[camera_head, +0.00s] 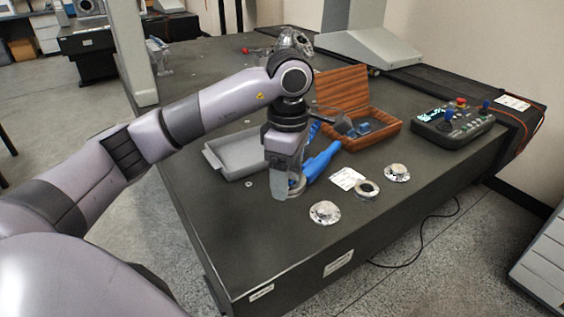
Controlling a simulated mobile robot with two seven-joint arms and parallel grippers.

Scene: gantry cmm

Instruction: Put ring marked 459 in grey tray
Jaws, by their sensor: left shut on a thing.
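My left gripper (288,190) points down at the dark table, just right of the grey tray (216,160). It is shut on a metal ring (299,187), which it mostly hides, at or close to the table top. The grey tray is shallow and its visible floor looks empty; the gripper and wrist cover its right end. Other round metal parts lie to the right: a silver flanged one (325,212), a ring with a dark centre (367,189) and another silver one (397,172). I cannot read any number on them. My right gripper is not in view.
Blue gloves (322,160) lie right behind the gripper. A white label card (347,178) lies near the rings. An open brown wooden case (375,137) and a control panel (452,124) stand behind. The table's front left is clear.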

